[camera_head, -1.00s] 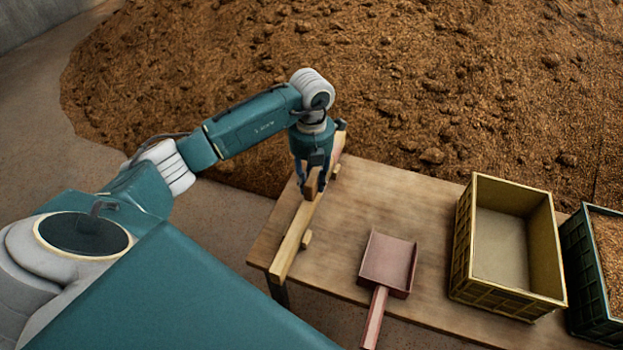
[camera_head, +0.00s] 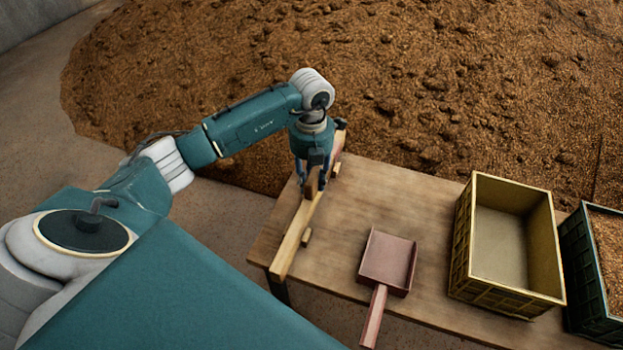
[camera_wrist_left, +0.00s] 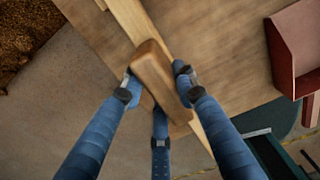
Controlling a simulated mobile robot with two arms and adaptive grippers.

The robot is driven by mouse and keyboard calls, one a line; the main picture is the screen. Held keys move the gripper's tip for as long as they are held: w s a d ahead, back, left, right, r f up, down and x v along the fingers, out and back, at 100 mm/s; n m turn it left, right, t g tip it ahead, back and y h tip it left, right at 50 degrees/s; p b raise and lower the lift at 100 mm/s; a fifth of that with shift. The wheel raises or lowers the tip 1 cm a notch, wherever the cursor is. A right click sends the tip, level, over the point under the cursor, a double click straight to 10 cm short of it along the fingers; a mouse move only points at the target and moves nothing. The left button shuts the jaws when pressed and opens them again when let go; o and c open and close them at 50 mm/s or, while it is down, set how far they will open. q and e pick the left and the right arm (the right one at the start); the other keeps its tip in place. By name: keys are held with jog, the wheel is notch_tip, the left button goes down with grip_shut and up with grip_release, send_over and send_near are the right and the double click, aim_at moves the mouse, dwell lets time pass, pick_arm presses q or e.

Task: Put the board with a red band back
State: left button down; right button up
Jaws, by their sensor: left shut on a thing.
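A long, pale wooden board (camera_head: 289,247) lies along the left end of the table, with small wooden blocks showing under it. A reddish patch shows near its far end, partly behind my gripper. A brown wooden grip (camera_head: 312,183) stands on the board's middle. My left gripper (camera_head: 311,178) reaches down from above and is shut on this grip. In the left wrist view, the fingers (camera_wrist_left: 158,88) surround the rounded grip (camera_wrist_left: 155,72), with the board (camera_wrist_left: 134,20) running beneath it. I cannot tell whether the board rests fully on the blocks. My right gripper is not in view.
The wooden table (camera_head: 385,190) carries a red scoop (camera_head: 387,260) right of the board and an empty yellow crate (camera_head: 457,250). A dark green crate (camera_head: 576,270) full of grain stands farther right. A big grain heap (camera_head: 430,80) lies behind the table.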

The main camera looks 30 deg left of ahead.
pick_arm(q)
jog(key=shift+f, duration=0.3)
jog(key=c, duration=1.3)
grip_release()
jog(key=shift+o, duration=0.2)
notch_tip(320, 180, up, 12)
jog(key=shift+r, duration=0.1)
